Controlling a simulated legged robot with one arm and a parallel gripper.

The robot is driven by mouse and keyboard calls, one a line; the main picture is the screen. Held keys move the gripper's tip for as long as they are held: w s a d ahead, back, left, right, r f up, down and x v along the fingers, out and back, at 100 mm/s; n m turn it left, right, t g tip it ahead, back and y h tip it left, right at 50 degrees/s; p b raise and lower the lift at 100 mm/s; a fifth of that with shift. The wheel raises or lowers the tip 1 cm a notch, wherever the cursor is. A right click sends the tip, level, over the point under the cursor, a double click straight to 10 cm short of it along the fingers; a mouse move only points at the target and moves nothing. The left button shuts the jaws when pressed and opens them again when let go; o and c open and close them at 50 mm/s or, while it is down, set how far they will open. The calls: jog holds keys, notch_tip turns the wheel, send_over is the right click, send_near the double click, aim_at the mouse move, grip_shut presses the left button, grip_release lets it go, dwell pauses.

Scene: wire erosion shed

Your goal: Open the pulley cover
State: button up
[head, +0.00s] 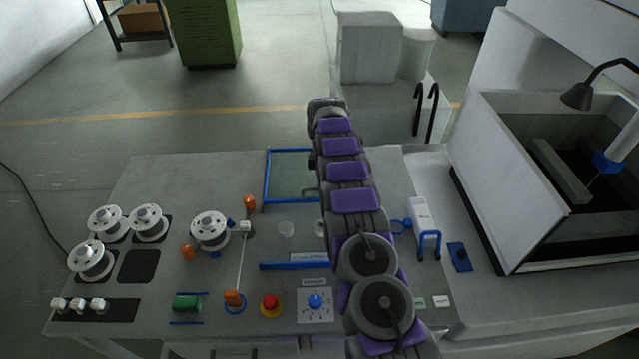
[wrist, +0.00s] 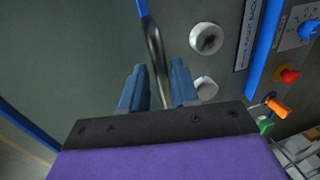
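A blue-framed grey-green panel (head: 286,172), which looks like the pulley cover, is at the back middle of the bench, partly hidden by my arm. It appears down flat. A dark grey curved handle (head: 307,192) is at its right side and also shows in the wrist view (wrist: 154,48). My gripper (wrist: 158,78) has its two blue fingers spread on either side of the handle bar. A gap shows between fingers and bar, narrower on the right. In the head view my arm hides the gripper.
White rollers (head: 286,229) stand in front of the panel, close to my fingers in the wrist view (wrist: 206,38). A blue bar (head: 295,265), red button (head: 270,303) and dial (head: 315,302) are nearer. Wire spools (head: 210,230) are left; a white-walled tank (head: 515,150) is right.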

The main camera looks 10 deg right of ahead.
jog(key=shift+o, duration=0.9)
jog(key=shift+a, duration=0.1)
jog(key=shift+a+r, duration=0.1)
jog(key=shift+a, duration=0.05)
jog(key=shift+w+a+r, duration=0.1)
jog(key=shift+w+r, duration=0.05)
jog(key=shift+r, duration=0.95)
jog(key=shift+d+r, duration=0.3)
jog(key=shift+r, duration=0.2)
jog(key=shift+s+d, duration=0.15)
jog(key=shift+s, duration=0.05)
jog(key=shift+s, duration=0.1)
